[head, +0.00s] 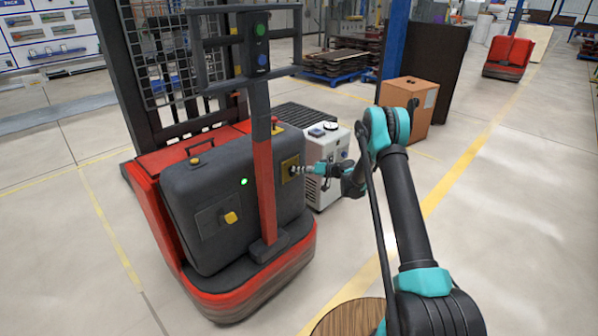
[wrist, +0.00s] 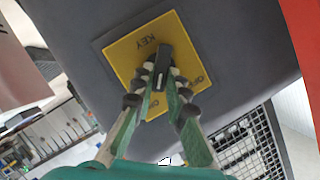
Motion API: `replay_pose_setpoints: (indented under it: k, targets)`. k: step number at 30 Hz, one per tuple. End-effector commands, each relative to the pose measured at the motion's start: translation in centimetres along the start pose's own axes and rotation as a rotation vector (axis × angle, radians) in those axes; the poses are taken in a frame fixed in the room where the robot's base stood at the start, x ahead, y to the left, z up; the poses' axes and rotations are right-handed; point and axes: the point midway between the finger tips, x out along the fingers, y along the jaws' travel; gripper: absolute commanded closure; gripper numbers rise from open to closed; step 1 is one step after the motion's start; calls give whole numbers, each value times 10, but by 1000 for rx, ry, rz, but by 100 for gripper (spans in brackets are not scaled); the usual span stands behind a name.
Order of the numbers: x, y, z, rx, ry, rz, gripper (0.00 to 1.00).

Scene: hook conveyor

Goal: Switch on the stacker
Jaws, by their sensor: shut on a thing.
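The red and dark grey stacker (head: 225,200) stands on the left in the head view. A small green light (head: 243,182) glows on its grey body. A yellow key plate (head: 289,172) is on the body's right part. In the wrist view the plate (wrist: 130,58) reads KEY upside down, with two smaller labels that are partly covered and hard to read. My gripper (wrist: 160,85) is at the plate, its two fingers closed on the black key (wrist: 164,60). The fingers hide part of the key, so its exact setting is hard to tell.
A yellow knob (head: 231,217) sits lower left on the stacker's body. A red upright post (head: 264,190) stands left of the plate. A white machine (head: 328,190) is close behind my gripper. A cardboard box (head: 414,95) stands farther back.

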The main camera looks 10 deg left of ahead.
Motion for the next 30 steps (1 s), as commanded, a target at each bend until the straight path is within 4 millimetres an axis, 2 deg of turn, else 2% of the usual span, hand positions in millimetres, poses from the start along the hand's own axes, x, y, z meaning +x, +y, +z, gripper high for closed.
replay_pose_setpoints:
  k: [5,6,10,18,22,26,30]
  targets:
    - [0,0,0,0,1,1,100]
    - [0,0,0,0,1,1,82]
    - [0,0,0,-1,1,1,66]
    - [0,0,0,-2,1,2,66]
    - [-7,0,0,-1,2,2,66]
    - [-27,1,-1,0,2,3,66]
    - [-56,1,-1,-1,3,3,66]
